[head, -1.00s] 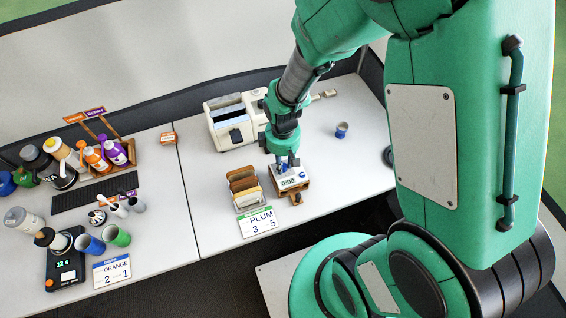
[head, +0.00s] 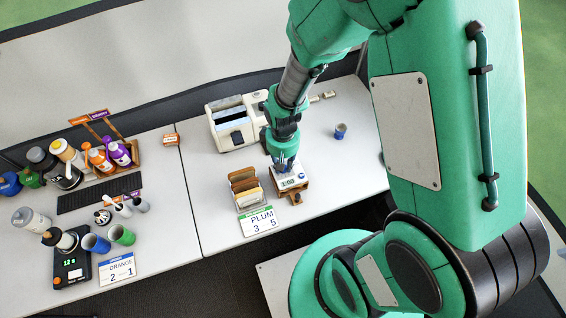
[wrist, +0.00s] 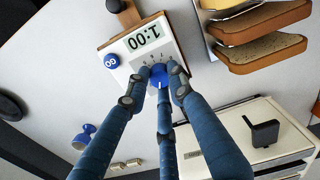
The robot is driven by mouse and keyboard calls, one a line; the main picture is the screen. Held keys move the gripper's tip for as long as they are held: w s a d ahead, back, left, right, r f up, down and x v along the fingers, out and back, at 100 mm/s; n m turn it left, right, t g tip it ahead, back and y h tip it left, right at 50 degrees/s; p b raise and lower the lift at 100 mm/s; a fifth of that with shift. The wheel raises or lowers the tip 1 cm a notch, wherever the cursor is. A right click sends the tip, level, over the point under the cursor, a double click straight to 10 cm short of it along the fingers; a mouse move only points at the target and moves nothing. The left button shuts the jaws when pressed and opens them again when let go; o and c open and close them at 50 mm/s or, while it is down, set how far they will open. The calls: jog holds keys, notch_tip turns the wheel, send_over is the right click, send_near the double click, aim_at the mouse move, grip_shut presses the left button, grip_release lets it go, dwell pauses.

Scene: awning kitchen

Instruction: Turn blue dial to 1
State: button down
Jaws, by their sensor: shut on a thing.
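The white timer (head: 290,183) sits on a wooden stand at the front of the right table. My gripper (head: 285,165) points down over the timer. In the wrist view the three blue fingers of my gripper (wrist: 161,74) are closed around the dial and hide much of it. A round blue button (wrist: 111,61) marked 00 is beside the display, clear of the fingers.
A toast rack (head: 246,188) with bread stands close left of the timer, behind a PLUM card (head: 259,221). A cream toaster (head: 232,124) is behind. A small blue cup (head: 340,131) stands on clear table to the right.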

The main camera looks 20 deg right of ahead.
dwell(0.4)
jog(key=c, duration=1.5)
grip_release()
jog(key=shift+r, duration=0.15)
notch_tip(320, 180, up, 12)
jog(key=shift+f, duration=0.15)
jog(key=s+d+r+m+t, duration=0.1)
jog(key=s+r, duration=0.3)
jog(key=r, duration=0.5)
jog(key=s+d+r+m+t, duration=0.1)
jog(key=s+r, duration=0.3)
jog(key=r, duration=0.5)
jog(key=s+r+m+t, duration=0.1)
jog(key=s+r+t, duration=0.2)
jog(key=r, duration=0.7)
jog(key=shift+s+d+t, duration=0.15)
jog(key=shift+s+d, duration=0.05)
jog(key=shift+s, duration=0.25)
jog(key=shift+s+d+t, duration=0.15)
jog(key=shift+s+d, duration=0.05)
jog(key=shift+s, duration=0.25)
